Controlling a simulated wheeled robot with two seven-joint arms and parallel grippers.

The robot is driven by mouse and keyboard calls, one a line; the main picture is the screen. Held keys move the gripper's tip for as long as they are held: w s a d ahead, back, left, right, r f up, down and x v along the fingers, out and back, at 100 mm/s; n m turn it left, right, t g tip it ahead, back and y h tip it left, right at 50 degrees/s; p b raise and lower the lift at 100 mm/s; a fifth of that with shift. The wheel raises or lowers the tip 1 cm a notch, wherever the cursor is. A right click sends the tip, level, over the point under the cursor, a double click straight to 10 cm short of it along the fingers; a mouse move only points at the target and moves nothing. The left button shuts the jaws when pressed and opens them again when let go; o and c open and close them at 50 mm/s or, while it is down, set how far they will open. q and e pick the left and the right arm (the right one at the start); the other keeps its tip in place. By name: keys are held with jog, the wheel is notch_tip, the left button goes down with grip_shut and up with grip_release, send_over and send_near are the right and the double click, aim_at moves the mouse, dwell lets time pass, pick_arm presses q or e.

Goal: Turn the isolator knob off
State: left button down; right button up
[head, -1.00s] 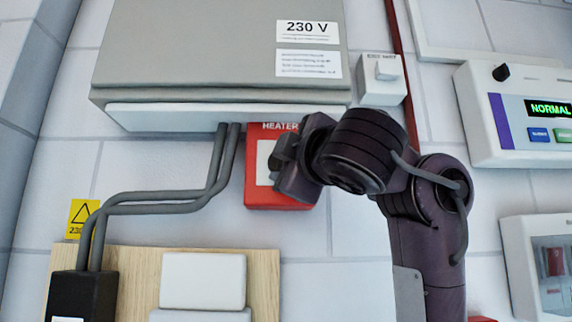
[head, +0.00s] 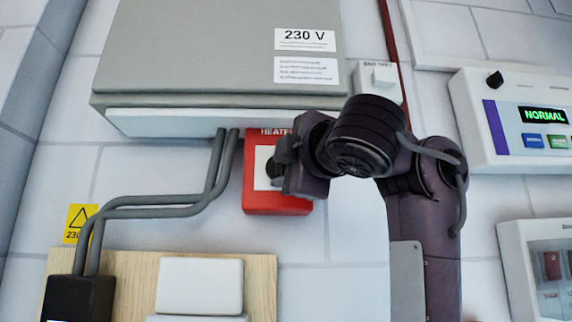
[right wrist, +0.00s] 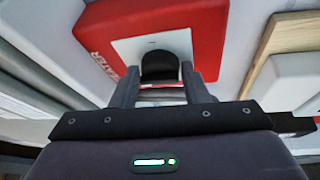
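The isolator knob (right wrist: 160,66) is a black knob on a white plate. It sits on a red box (right wrist: 205,40) marked HEATER, mounted on the wall under the grey cabinet. In the head view the knob (head: 271,169) shows only in part, partly hidden by my right gripper (head: 287,160). In the right wrist view my right gripper (right wrist: 161,86) is open, its two fingers on either side of the knob's near end. I cannot tell whether the fingers touch it. My left gripper is in neither view.
The grey 230 V cabinet (head: 200,50) overhangs the red box closely. Grey conduits (head: 212,175) run down left of it. A wooden board (head: 120,265) with white boxes is below. A small white switch (head: 382,77) and a NORMAL display panel (head: 520,155) are at the right.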

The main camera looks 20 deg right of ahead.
jog(key=o, duration=0.4)
jog(key=shift+w+a+f, duration=0.1)
jog(key=s+b, duration=0.4)
jog(key=s, duration=0.1)
jog(key=s+d+f+b, duration=0.1)
jog(key=s+b, duration=0.1)
jog(key=shift+s+f, duration=0.1)
jog(key=shift+s, duration=0.25)
